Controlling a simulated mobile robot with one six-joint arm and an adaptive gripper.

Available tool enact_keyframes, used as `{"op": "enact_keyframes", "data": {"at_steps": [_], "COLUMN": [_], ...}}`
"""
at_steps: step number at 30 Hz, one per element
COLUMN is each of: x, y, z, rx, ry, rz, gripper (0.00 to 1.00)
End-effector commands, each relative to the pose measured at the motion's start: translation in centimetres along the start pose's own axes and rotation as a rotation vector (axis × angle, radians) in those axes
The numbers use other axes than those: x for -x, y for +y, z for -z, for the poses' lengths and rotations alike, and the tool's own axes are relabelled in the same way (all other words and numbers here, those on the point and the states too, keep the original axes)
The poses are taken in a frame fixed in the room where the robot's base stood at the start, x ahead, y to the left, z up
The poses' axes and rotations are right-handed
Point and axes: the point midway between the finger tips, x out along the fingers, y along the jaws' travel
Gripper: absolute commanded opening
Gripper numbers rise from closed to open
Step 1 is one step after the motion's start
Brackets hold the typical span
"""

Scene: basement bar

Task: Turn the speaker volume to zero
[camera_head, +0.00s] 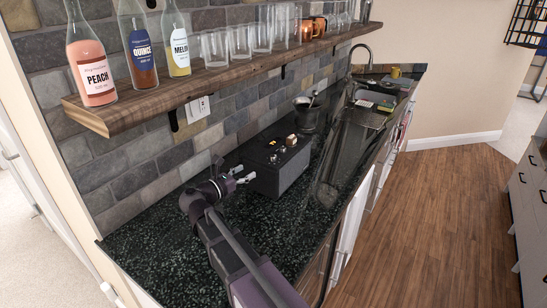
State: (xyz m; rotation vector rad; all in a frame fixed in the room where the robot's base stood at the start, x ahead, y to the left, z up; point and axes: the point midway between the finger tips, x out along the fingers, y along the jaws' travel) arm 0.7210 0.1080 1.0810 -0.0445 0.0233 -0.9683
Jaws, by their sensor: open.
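The speaker (283,181) is a dark grey box standing on the black speckled counter against the tiled wall. Its top carries a larger tan knob (291,141) toward the right and some small controls toward the left. I cannot tell which one sets the volume or where it points. My gripper (243,174) is open and empty, just left of the speaker's left end. Its light fingertips point toward the speaker, and a small gap seems to lie between them and the box. My dark purple arm reaches in from the bottom of the view.
A wooden shelf (150,108) with bottles and glasses hangs above the counter (160,240). The counter left of my gripper is clear.

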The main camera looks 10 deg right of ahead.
Motion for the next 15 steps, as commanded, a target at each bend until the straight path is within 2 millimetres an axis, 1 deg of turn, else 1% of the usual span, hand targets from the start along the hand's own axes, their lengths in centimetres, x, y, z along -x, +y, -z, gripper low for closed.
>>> {"op": "enact_keyframes", "data": {"at_steps": [8, 15], "x": [-3.1, -6.4], "y": [0.0, 0.1], "z": [0.0, 0.0], "rx": [0.0, 0.0], "ry": [0.0, 0.0], "rz": [0.002, 0.002], "gripper": [0.68, 0.68]}}
